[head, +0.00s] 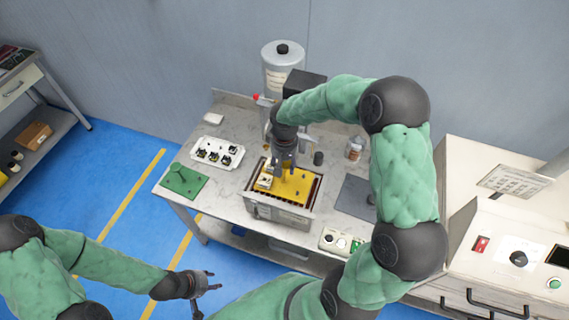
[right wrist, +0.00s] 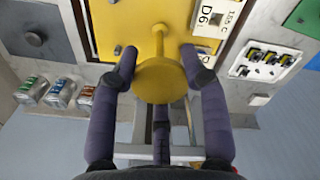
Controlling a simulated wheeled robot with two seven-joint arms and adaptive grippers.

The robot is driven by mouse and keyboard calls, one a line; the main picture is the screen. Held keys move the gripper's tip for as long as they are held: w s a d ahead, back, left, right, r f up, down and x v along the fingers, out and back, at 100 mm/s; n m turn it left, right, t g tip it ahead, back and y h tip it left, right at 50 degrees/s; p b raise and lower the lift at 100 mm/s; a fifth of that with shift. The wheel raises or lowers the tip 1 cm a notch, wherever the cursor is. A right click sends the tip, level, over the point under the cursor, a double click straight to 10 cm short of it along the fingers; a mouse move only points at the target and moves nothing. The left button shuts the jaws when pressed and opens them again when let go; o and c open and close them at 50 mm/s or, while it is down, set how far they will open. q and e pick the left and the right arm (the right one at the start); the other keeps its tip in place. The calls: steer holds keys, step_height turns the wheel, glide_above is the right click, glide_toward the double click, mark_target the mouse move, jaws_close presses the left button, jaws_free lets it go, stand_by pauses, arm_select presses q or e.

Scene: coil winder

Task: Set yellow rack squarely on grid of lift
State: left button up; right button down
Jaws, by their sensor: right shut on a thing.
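The yellow rack (head: 297,186) is at the lift (head: 281,211), a grey box with a dark slatted top, in the middle of the table. In the head view the rack lies over the slats, with dark slats showing at its right side. I cannot tell whether it rests on them or is just above. My right gripper (head: 284,166) is above the rack. In the right wrist view its fingers (right wrist: 158,82) are shut around the round yellow knob (right wrist: 160,80) on the rack's post. My left gripper (head: 207,284) is open and empty, low over the floor, away from the table.
A white tray (head: 217,152) with several small dark parts and a green mat (head: 184,180) lie left of the lift. A dark grey plate (head: 355,196) lies to its right. A control box (head: 340,241) is at the front edge. A tall grey cylinder (head: 282,66) stands behind.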

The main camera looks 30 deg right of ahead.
steer(key=shift+f+b, duration=0.7)
steer(key=shift+f, duration=0.15)
steer(key=c, duration=0.6)
jaws_free()
steer(key=shift+o, duration=0.2)
step_height(320, 180, up, 12)
